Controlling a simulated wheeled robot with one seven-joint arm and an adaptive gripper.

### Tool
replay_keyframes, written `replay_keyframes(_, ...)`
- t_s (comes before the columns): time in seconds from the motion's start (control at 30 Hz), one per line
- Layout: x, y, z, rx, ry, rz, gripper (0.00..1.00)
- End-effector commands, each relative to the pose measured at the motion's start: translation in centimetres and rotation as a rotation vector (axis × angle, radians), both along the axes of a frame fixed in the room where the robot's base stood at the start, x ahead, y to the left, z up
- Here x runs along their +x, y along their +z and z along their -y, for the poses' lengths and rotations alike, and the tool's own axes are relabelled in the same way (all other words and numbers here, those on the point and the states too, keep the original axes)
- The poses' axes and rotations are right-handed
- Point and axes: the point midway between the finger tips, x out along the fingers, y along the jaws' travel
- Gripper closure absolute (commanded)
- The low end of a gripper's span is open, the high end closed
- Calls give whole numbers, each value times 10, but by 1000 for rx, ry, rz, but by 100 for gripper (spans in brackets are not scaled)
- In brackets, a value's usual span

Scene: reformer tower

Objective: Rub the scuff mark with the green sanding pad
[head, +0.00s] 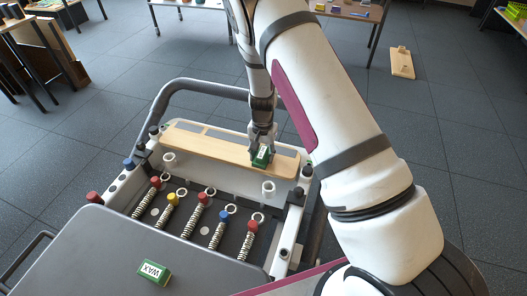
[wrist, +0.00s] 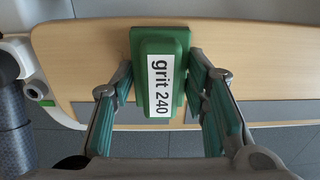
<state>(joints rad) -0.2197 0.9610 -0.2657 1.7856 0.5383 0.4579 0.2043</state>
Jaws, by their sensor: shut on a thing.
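My gripper (head: 261,150) is shut on the green sanding pad (head: 261,159), over the right part of a pale wooden board (head: 207,145). In the wrist view, the pad (wrist: 146,42) carries a white label reading "grit 240". My gripper's fingers (wrist: 159,82) stand on either side of it. The pad lies over the wooden board (wrist: 80,60); I cannot tell whether it touches the wood. I cannot make out a scuff mark; the pad and gripper cover part of the board.
A dark tubular frame (head: 195,86) stands behind the board. Tables stand farther back, with open floor between.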

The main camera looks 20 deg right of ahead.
Motion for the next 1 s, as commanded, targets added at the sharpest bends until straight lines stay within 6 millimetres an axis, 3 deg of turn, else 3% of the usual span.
replay_keyframes(0.47, 13, -4, 11, -3, -1, 2, 89)
replay_keyframes(0.5, 14, -3, 11, -3, -2, 3, 94)
replay_keyframes(0.8, 25, -2, 21, -5, -3, 3, 94)
replay_keyframes(1.0, 23, -1, 19, -3, -2, 0, 94)
